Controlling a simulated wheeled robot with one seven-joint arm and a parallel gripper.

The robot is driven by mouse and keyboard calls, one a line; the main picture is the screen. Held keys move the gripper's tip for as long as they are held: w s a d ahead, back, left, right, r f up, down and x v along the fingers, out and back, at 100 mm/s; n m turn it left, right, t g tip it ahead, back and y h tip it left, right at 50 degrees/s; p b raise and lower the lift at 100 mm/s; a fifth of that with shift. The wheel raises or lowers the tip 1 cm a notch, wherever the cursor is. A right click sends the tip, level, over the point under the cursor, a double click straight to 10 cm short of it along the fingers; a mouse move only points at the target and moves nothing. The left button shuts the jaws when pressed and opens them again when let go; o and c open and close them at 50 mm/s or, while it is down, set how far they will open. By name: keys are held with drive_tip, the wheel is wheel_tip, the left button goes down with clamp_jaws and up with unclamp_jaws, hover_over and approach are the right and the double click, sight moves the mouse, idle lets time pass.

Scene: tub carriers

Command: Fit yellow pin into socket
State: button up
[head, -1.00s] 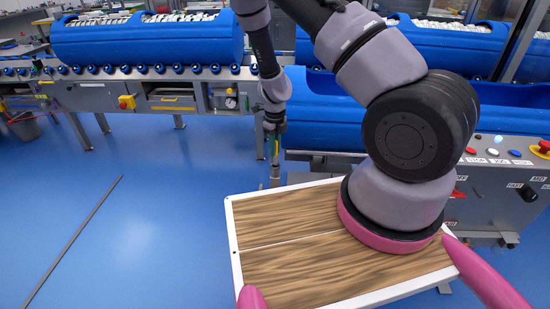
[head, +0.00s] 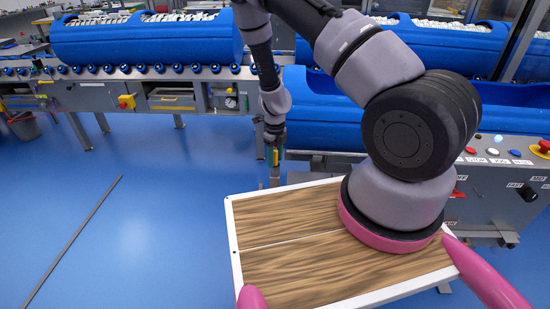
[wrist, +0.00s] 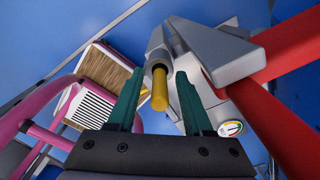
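The yellow pin (wrist: 159,90) shows in the wrist view, its near end toward my camera. Its far end meets a round grey sleeve (wrist: 156,45), which looks like the socket; how deep it sits I cannot tell. My gripper (wrist: 158,73) has its two green fingers on either side of the pin, with visible gaps on both sides, so it looks open around it. In the head view my gripper (head: 275,158) points down beside the conveyor front, with a small yellow patch between its fingers.
Grey angular metal parts (wrist: 215,50) and red bars (wrist: 285,125) lie close right of the fingers in the wrist view. A pressure gauge (head: 231,102) is on the conveyor front (head: 195,98). Blue tubs (head: 145,40) stand above. The blue floor at left is mostly clear.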

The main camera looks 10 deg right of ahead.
wheel_tip(320, 180, up, 13)
drive_tip(key=shift+f, duration=0.2)
drive_tip(key=s+r+n+t+y, duration=0.1)
drive_tip(key=s+r+n+y, duration=0.15)
drive_tip(key=r+n, duration=0.75)
drive_tip(key=s+r+n+t+y, duration=0.2)
drive_tip(key=s+r, duration=0.1)
drive_tip(key=r, duration=1.5)
drive_tip(key=s+d+r+n+t+h, duration=0.1)
drive_tip(key=s+d+r+n+t, duration=0.1)
drive_tip(key=s+r+n, duration=0.4)
drive_tip(key=s+d+r+n+t+h, duration=0.1)
drive_tip(key=s+d+r+n+t, duration=0.1)
drive_tip(key=s+r+n, duration=0.4)
drive_tip(key=s+d+r, duration=0.1)
drive_tip(key=s+r, duration=0.1)
drive_tip(key=s, duration=0.3)
drive_tip(key=shift+d+r+n, duration=0.15)
drive_tip(key=shift+d+n, duration=0.25)
drive_tip(key=shift+w+h, duration=0.1)
drive_tip(key=shift+h, duration=0.15)
